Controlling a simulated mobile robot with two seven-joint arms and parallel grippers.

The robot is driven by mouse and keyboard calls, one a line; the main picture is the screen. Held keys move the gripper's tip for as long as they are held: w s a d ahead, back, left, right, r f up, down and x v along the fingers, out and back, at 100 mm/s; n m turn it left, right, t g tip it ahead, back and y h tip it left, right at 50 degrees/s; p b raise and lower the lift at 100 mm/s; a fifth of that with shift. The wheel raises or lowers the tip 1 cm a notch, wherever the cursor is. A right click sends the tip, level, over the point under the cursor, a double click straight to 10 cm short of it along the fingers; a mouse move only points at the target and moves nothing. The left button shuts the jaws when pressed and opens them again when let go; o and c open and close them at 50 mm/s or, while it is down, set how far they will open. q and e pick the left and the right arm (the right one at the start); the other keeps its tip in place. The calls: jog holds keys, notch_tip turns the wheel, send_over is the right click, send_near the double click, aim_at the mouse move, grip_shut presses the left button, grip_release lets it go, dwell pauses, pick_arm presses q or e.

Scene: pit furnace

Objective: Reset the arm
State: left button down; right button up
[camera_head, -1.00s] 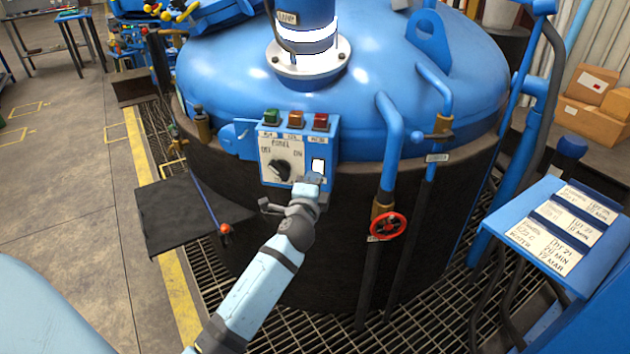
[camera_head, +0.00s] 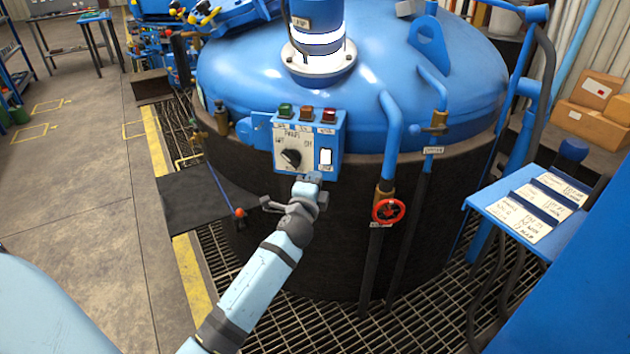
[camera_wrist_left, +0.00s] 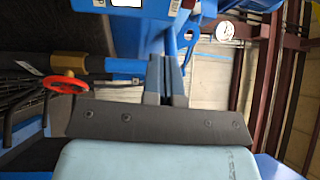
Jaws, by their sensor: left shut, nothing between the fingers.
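My left arm comes in from the lower left of the head view. Its gripper (camera_head: 312,180) is just below the blue control panel (camera_head: 335,152), in front of the dark furnace wall. In the left wrist view the two fingers of the gripper (camera_wrist_left: 165,100) are together with nothing between them. The panel has a black knob (camera_head: 291,158), a white switch (camera_head: 326,157) and green, orange and red buttons on top. Whether the fingertips touch the panel's lower edge cannot be told. My right gripper is not in view.
The blue furnace lid (camera_head: 240,75) stands behind the panel. A red valve wheel (camera_head: 388,211) is to the right of my gripper, and a rod with an orange ball (camera_head: 240,213) is to the left. A blue label stand (camera_head: 490,205) is at right. Grating covers the floor below.

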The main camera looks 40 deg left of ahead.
pick_arm(q)
jog(key=shift+a, duration=0.1)
dwell(0.5)
